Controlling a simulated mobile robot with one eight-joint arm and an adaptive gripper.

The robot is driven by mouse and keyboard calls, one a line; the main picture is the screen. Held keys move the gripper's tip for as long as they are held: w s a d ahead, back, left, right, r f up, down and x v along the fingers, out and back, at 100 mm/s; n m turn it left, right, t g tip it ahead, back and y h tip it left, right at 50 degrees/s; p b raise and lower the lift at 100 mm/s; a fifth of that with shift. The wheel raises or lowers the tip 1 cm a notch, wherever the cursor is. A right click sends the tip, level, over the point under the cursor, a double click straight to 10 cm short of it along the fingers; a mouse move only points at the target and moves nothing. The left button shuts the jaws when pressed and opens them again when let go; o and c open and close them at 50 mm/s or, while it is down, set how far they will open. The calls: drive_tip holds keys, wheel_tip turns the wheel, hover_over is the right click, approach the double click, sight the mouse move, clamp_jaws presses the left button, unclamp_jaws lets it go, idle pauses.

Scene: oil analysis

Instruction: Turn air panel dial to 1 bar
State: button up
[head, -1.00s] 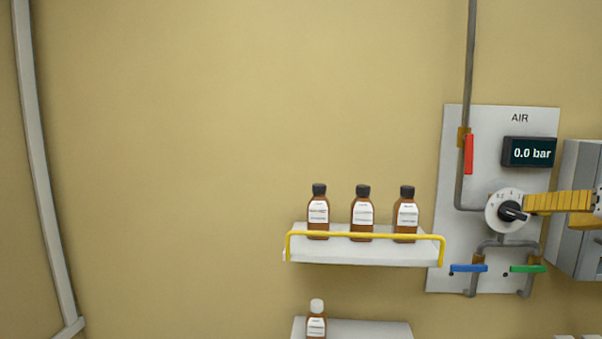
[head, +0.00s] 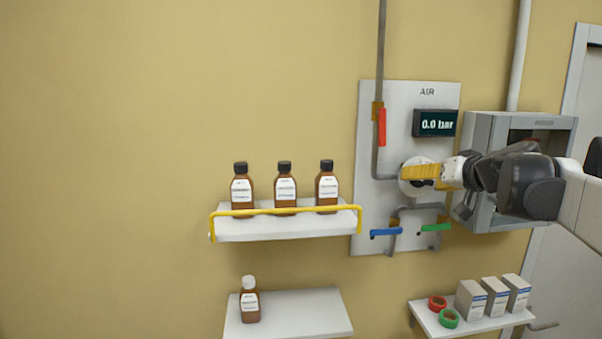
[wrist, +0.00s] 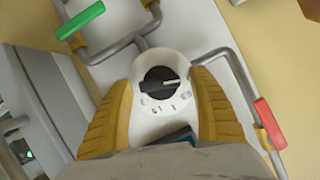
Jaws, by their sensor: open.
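The AIR panel (head: 366,225) is a pale plate on the wall. Its display (head: 436,123) reads 0.0 bar. The white round dial (head: 404,187) is mostly hidden behind my gripper in the head view. In the wrist view the dial (wrist: 148,122) shows a black knob (wrist: 158,87) with a light pointer line, and scale marks along the lower side. My gripper (wrist: 158,90) is open, with its yellow fingers on either side of the dial. It also shows in front of the dial in the head view (head: 405,173). Contact with the knob cannot be made out.
A red lever (head: 382,127), a blue lever (head: 386,232) and a green lever (head: 436,227) sit on pipes around the dial. A grey open cabinet (head: 482,150) is close on the right. A shelf (head: 285,228) with brown bottles and a yellow rail is left.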

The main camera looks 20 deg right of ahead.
drive_tip(key=c, duration=1.2)
drive_tip(key=m+y+b, duration=0.1)
drive_tip(key=m, duration=0.1)
drive_tip(key=m+t+y+b, duration=0.1)
drive_tip(key=m, duration=0.1)
drive_tip(key=shift+d+f+m+b, duration=0.15)
drive_tip(key=shift+m+b, duration=0.15)
drive_tip(key=shift+b, duration=0.1)
drive_tip(key=m+t+y+b, duration=0.1)
drive_tip(key=m+b, duration=0.1)
drive_tip(key=m, duration=0.1)
drive_tip(key=shift+t+y, duration=0.4)
drive_tip(key=shift+m+t+b, duration=0.5)
drive_tip(key=shift+m+b, duration=0.15)
drive_tip(key=shift+m, duration=0.95)
drive_tip(key=o, duration=1.2)
